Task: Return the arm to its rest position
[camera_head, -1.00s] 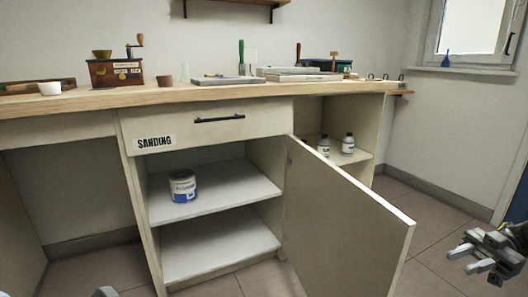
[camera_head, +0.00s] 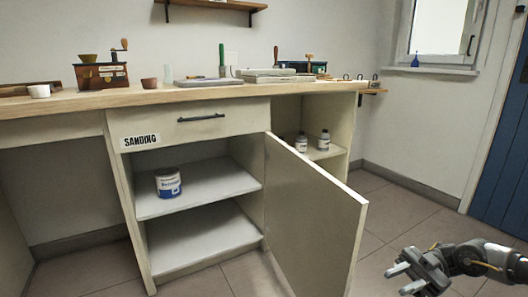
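My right gripper (camera_head: 403,279) is at the lower right, in front of the open cabinet door (camera_head: 315,215) and apart from it. Its two fingers point left with a gap between them and nothing in it. My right arm (camera_head: 485,260) comes in from the right edge. My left gripper is out of view. The cabinet under the drawer labelled SANDING (camera_head: 215,120) stands open. A white and blue tin (camera_head: 168,184) stands on its upper shelf (camera_head: 215,188).
The wooden worktop (camera_head: 150,97) carries a grinder (camera_head: 102,76), cups and tools. Two small bottles (camera_head: 324,141) (camera_head: 301,143) stand in the open bay behind the door. Tiled floor (camera_head: 375,195) is free right of the door. A blue door (camera_head: 505,155) is at the far right.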

